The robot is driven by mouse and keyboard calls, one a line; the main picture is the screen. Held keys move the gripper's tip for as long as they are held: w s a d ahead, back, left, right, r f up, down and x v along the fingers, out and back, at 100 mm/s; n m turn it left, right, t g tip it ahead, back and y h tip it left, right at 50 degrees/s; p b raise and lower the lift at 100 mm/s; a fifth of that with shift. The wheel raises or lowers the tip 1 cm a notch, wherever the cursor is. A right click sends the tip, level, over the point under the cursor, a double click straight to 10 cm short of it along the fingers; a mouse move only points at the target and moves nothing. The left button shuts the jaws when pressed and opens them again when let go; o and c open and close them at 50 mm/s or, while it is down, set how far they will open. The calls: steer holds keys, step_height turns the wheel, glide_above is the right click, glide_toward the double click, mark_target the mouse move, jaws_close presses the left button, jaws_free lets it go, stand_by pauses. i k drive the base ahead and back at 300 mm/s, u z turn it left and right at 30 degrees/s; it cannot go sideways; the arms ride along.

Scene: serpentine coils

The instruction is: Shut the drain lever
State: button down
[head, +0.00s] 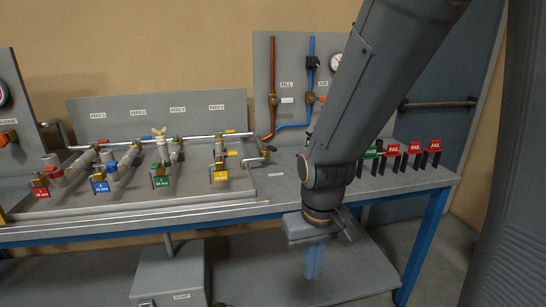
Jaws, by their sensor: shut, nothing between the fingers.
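A brass valve with a small metal lever (266,149) sits at the right end of the pipework on the bench, left of my arm. It looks like the drain lever, but the small label (277,174) in front of it is too small to read, and I cannot tell its exact angle. My gripper (318,232) hangs in front of the bench's front edge, to the right of and nearer than that valve. It is shut and empty, clear of the valve. My arm covers part of the bench and back panel.
The bench top (285,190) carries several valves with red, blue, green and yellow tags on the left. A back panel (283,60) holds copper and blue pipes and a gauge (336,62). Red FAIL tags (415,148) stand at right. A grey box (168,275) is below.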

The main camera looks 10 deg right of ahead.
mark_target(265, 146)
steer(key=k, duration=0.6)
steer(key=u, duration=0.55)
steer(key=i, duration=1.3)
steer(key=z, duration=0.5)
